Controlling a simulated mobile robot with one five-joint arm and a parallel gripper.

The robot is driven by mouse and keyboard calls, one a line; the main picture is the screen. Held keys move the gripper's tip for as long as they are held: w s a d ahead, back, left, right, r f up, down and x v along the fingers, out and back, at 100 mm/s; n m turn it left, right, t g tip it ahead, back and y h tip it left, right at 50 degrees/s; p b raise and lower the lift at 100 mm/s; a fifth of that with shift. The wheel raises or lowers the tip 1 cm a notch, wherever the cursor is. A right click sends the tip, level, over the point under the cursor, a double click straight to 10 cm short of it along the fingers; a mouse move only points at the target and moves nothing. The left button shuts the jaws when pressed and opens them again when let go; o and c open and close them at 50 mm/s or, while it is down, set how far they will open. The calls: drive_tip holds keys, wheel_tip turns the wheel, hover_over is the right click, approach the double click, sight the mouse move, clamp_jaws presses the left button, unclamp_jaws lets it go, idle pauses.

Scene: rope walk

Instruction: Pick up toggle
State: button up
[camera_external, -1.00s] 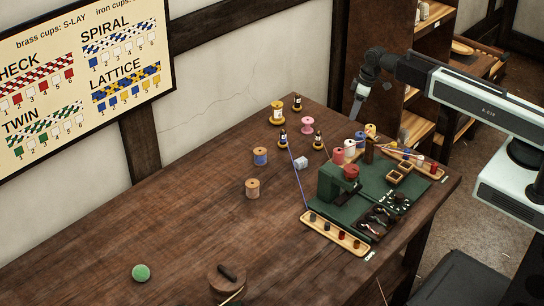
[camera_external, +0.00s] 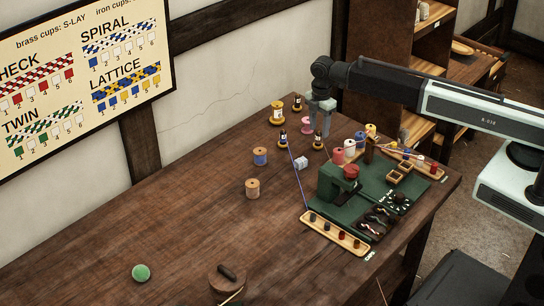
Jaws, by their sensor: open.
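My gripper (camera_external: 320,120) is open and empty and points down above the back part of the workbench. In the picture it is close to a pink spool (camera_external: 306,126) and a small dark bottle-shaped bobbin (camera_external: 318,141). I cannot tell how high it is above them. No piece is clearly recognisable as the toggle. Small dark pieces (camera_external: 379,221) lie in a tray on the green board at the bench's right side, too small to identify. A dark peg-like piece (camera_external: 227,271) lies on a round brown block near the front.
A green board (camera_external: 329,199) carries a red-topped device, small wooden boxes and spools. A tray of cups (camera_external: 336,233) lies along its front. Tan and blue spools (camera_external: 260,156) and a pale cube (camera_external: 300,163) stand left of it.

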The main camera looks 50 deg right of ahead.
sight(319, 133)
wheel_tip(319, 133, down, 5)
drive_tip(key=b, duration=0.4)
drive_tip(key=shift+w+d+f+b, duration=0.15)
drive_tip(key=shift+b, duration=0.25)
drive_tip(key=shift+r, duration=0.2)
clamp_jaws()
wheel_tip(319, 133, up, 10)
drive_tip(key=p, duration=1)
